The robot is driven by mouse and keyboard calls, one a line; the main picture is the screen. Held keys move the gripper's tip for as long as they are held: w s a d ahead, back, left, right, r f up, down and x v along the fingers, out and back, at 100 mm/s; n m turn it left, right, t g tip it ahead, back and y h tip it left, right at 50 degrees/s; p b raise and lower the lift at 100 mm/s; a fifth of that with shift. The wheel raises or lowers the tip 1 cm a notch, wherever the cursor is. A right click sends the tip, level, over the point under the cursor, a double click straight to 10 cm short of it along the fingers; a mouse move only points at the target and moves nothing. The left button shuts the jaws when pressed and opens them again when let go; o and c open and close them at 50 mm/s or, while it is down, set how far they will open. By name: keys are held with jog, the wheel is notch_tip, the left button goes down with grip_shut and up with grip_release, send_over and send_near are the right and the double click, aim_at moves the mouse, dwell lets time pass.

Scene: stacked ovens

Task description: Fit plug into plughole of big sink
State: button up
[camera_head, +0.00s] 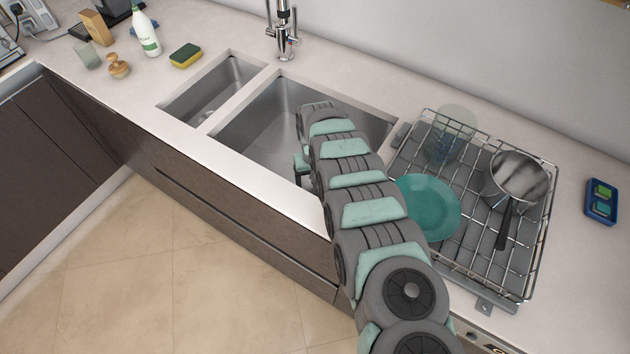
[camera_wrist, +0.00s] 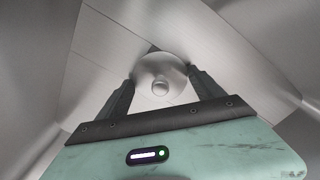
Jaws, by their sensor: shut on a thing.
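The big sink (camera_head: 262,128) is the larger steel basin right of the small one. My arm reaches into it from the front. My gripper shows only in part in the head view, low inside the basin. In the wrist view, my gripper (camera_wrist: 161,80) points at the sink floor (camera_wrist: 108,60), with its two fingers on either side of a round steel plug (camera_wrist: 160,68) with a central knob. The fingers are shut on the plug. The plughole is not visible, and I cannot tell whether the plug is in it or above it.
The small sink (camera_head: 208,98) lies to the left, and a tap (camera_head: 284,40) stands behind. A wire dish rack (camera_head: 545,205) with a teal plate (camera_head: 430,208), a pot (camera_head: 515,178) and a glass is at the right. A sponge (camera_head: 185,55) and bottle (camera_head: 145,35) stand at the left.

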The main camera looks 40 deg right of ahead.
jog(key=shift+f, duration=0.35)
jog(key=o, duration=1.6)
jog(key=shift+c, duration=0.2)
notch_tip(320, 180, up, 13)
jog(key=p, duration=0.2)
jog(key=shift+f, duration=0.15)
jog(key=shift+p, duration=0.3)
